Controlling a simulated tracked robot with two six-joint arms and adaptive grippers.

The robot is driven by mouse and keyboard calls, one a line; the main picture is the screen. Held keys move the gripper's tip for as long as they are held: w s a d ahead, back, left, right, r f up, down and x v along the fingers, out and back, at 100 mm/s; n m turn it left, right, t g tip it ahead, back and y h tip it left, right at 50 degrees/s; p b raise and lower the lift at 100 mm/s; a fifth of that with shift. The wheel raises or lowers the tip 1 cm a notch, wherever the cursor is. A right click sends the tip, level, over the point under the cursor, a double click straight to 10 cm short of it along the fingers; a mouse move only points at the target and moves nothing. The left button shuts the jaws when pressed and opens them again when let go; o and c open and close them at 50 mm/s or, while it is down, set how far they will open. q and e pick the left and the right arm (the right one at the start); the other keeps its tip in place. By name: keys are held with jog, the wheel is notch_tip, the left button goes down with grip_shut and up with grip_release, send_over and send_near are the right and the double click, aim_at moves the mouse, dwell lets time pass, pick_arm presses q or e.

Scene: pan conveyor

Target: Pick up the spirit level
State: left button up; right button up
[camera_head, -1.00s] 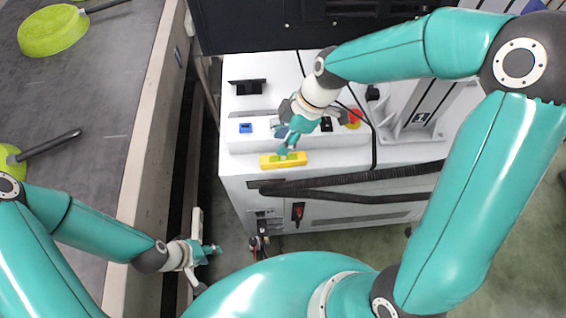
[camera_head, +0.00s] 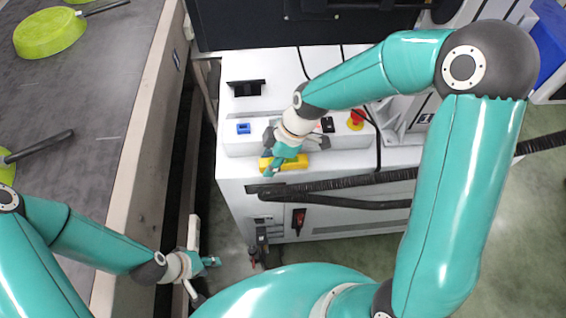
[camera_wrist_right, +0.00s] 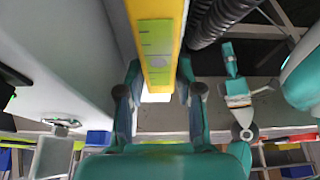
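The spirit level is a yellow bar (camera_head: 295,162) lying along the front edge of the white machine's top in the head view. In the right wrist view it is a yellow bar with a green label (camera_wrist_right: 156,40) that runs down between the fingers. My right gripper (camera_head: 278,165) is over the left part of the level. In the right wrist view its fingers (camera_wrist_right: 160,70) are open, one on each side of the level, with narrow gaps; I cannot tell whether they touch it. My left gripper (camera_head: 206,264) is low beside the conveyor, away from the level; its opening is unclear.
The white machine (camera_head: 240,195) carries a blue switch (camera_head: 244,128) and a red emergency button (camera_head: 357,117). A black corrugated hose (camera_head: 350,182) runs past its front. A green pan (camera_head: 48,33) lies on the conveyor (camera_head: 80,100) at left.

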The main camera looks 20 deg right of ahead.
grip_shut()
jog(key=shift+r, duration=0.1)
